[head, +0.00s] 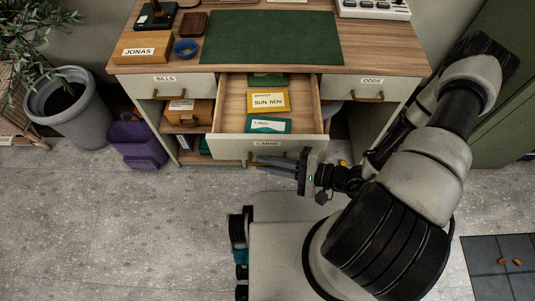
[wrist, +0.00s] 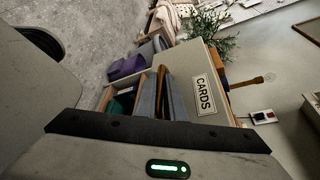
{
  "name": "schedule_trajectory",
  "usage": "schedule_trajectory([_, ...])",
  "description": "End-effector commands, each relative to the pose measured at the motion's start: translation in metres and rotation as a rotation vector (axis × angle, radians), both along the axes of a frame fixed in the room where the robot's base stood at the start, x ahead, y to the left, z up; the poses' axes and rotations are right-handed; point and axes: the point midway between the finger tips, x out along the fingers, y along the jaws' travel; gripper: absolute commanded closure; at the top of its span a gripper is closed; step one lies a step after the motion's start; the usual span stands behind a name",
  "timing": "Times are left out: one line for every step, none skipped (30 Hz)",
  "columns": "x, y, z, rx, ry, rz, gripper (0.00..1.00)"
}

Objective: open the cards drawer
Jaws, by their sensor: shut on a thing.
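The cards drawer (head: 228,148), grey-fronted with a "CARDS" label, is in the middle of the desk and stands well out from it. Inside lie a yellow card marked "SUN NOV" (head: 268,101), a teal labelled item (head: 268,125) and a dark green one behind. My gripper (head: 262,163) is at the drawer's front, shut on its brass handle. In the wrist view the handle (wrist: 162,78) lies between the two grey fingers, beside the drawer front (wrist: 190,70) with its label. The fingers partly hide the handle.
The desk's "BILLS" drawer (head: 183,82) and "ODDS" drawer (head: 390,84) are shut. A green cabinet (head: 505,100) stands at the right. Floor at lower left is clear.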

Motion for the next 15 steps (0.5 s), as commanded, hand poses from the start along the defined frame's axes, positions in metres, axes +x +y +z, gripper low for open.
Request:
schedule_trajectory([-0.0013, 0.0, 0.0009, 0.002, 0.0, -0.001, 1.0])
schedule_trajectory([-0.0018, 0.0, 0.0008, 0.002, -0.001, -0.001, 1.0])
schedule_trajectory([-0.0024, 0.0001, 0.0008, 0.002, -0.001, -0.001, 1.0])
schedule_trajectory([-0.0025, 0.0, 0.0008, 0.002, -0.001, -0.001, 1.0])
schedule_trajectory([-0.0027, 0.0, 0.0008, 0.001, -0.002, -0.001, 1.0])
schedule_trajectory([-0.0028, 0.0, 0.0007, 0.001, -0.002, -0.001, 1.0])
schedule_trajectory([-0.0028, -0.0001, 0.0007, 0.001, -0.002, -0.001, 1.0])
schedule_trajectory([-0.0028, -0.0001, 0.0007, 0.001, -0.002, -0.001, 1.0])
schedule_trajectory([-0.0028, -0.0001, 0.0007, 0.001, -0.002, -0.001, 1.0])
schedule_trajectory([-0.0028, -0.0001, 0.0007, 0.001, -0.002, -0.001, 1.0])
schedule_trajectory([-0.0028, -0.0001, 0.0007, 0.001, -0.002, -0.001, 1.0])
schedule_trajectory([-0.0027, -0.0002, 0.0006, 0.001, -0.002, -0.001, 1.0])
schedule_trajectory([-0.0026, -0.0002, 0.0007, 0.001, -0.002, -0.001, 1.0])
schedule_trajectory([-0.0025, -0.0001, 0.0007, 0.001, -0.002, -0.001, 1.0])
schedule_trajectory([-0.0025, -0.0001, 0.0007, 0.001, -0.002, -0.001, 0.86])
